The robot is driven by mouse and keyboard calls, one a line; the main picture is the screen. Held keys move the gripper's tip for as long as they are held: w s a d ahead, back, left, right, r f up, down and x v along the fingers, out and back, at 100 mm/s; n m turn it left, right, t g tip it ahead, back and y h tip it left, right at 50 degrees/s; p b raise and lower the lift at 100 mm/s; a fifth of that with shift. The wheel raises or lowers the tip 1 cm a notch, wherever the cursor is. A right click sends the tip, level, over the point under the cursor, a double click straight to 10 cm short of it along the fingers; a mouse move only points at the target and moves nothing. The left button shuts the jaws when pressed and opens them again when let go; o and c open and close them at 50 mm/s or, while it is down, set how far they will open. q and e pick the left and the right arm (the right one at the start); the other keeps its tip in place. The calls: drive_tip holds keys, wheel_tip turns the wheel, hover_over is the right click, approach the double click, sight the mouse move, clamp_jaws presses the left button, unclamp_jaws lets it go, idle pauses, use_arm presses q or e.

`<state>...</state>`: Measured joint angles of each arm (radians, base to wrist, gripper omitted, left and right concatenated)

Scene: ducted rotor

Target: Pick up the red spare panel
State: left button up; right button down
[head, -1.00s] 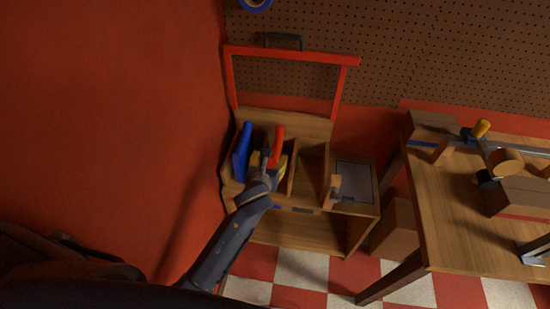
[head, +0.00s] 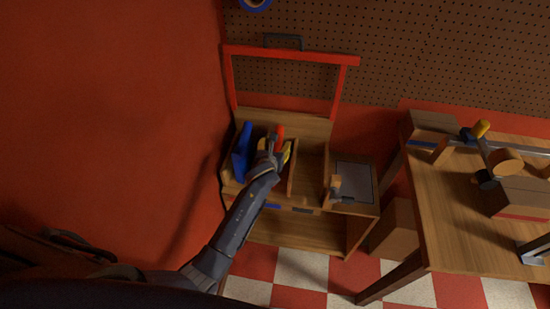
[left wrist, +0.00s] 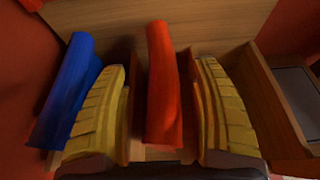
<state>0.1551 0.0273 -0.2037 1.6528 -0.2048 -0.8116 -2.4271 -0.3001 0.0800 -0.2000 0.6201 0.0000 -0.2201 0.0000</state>
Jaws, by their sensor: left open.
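The red spare panel (left wrist: 163,90) stands upright in a wooden compartment, beside a blue panel (left wrist: 68,92). In the left wrist view it lies between the two yellow finger pads of my left gripper (left wrist: 161,115), which is open. A gap shows between the panel and each pad. In the head view, the top of the red panel (head: 280,131) shows just beyond my left gripper (head: 273,152), which hides its lower part. The blue panel (head: 243,152) stands to the left there. My right gripper is not in view.
The wooden cart has a raised red frame (head: 290,55) at its back and a divider wall (left wrist: 268,95) right of the gripper. A grey plate (head: 355,182) lies on its right side. A workbench (head: 455,220) with tools stands farther right.

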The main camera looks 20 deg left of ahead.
use_arm(q)
drive_tip(key=shift+x, duration=1.5)
drive_tip(key=shift+c, duration=0.4)
drive_tip(key=shift+r, duration=0.1)
clamp_jaws()
